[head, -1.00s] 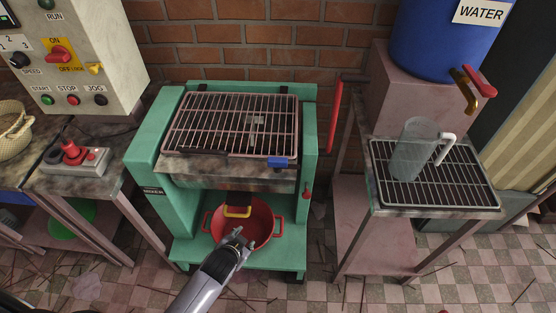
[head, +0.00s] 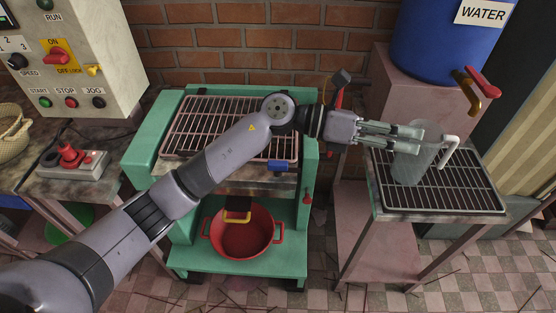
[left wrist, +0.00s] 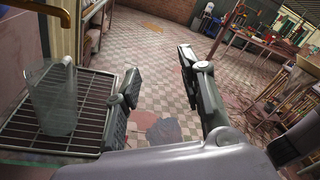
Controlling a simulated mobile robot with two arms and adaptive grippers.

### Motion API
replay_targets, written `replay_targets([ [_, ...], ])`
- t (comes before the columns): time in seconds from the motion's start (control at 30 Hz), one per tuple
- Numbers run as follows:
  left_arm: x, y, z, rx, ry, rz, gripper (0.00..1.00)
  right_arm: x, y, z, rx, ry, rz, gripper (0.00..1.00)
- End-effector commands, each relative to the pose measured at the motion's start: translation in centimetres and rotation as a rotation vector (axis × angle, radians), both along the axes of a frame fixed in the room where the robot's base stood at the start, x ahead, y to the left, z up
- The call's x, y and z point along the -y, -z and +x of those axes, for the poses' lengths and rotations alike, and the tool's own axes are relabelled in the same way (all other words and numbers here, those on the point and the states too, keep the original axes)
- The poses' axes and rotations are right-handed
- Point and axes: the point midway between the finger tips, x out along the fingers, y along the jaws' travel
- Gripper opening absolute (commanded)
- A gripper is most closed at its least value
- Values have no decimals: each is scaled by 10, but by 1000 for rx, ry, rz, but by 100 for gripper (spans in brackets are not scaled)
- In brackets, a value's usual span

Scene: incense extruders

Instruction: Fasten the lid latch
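The green machine (head: 140,165) has a wire-grid lid (head: 215,115) lying flat over its top, partly hidden by my left arm. A blue tab (head: 278,165) sits at the lid's front right edge; it may be the latch, but its fastening is too small to read. A small red knob (head: 307,197) is on the machine's right post. My left gripper (head: 418,134) is right of the machine, its fingers pointing right and overlapping the clear jug in the head view. In the left wrist view its fingers (left wrist: 158,65) are apart with nothing between them. My right gripper is not seen.
The clear jug (head: 408,170) stands on a rack (head: 450,190) on the right-hand stand. A blue water barrel (head: 430,45) with a red-handled tap (head: 474,86) is above. A red pot (head: 242,238) sits under the machine. A control panel (head: 70,60) is at left.

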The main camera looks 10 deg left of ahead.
Motion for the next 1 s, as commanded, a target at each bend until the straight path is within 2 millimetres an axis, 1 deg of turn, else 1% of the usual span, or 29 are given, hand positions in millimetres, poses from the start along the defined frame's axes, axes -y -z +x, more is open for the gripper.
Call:
replay_targets([
  [0.03, -5, 16, 4, 110, 62, 165, 37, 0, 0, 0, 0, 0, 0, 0],
  [0.07, -12, 28, 7, 163, 100, 266, 37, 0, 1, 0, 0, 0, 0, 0],
  [0.1, -24, 43, 12, 230, 148, 403, 37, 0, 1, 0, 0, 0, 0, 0],
  [0.13, -37, 53, 19, 273, 179, 509, 37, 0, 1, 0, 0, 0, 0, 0],
  [0.17, -52, 61, 26, 312, 207, 613, 37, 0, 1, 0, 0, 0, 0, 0],
  [0.2, -75, 69, 36, 350, 239, 750, 37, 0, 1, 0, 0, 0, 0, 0],
  [0.23, -93, 72, 44, 373, 260, 850, 37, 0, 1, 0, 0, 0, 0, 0],
  [0.27, -112, 73, 52, 389, 275, 943, 37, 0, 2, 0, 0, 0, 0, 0],
  [0.3, -136, 72, 61, 401, 293, 1057, 37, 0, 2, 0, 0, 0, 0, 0],
  [0.4, -188, 60, 78, 401, 318, 1288, 37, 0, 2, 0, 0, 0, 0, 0],
  [0.5, -222, 47, 86, 382, 325, 1427, 37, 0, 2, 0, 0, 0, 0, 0],
  [0.6, -237, 43, 88, 367, 330, 1486, 37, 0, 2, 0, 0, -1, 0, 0],
  [0.67, -239, 45, 88, 364, 331, 1496, 37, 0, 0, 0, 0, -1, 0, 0],
  [0.73, -239, 53, 88, 363, 333, 1496, 37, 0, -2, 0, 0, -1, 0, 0],
  [0.87, -238, 75, 87, 362, 335, 1494, 37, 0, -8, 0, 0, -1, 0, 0],
  [1.0, -238, 106, 87, 362, 335, 1491, 37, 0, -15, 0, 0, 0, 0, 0],
])
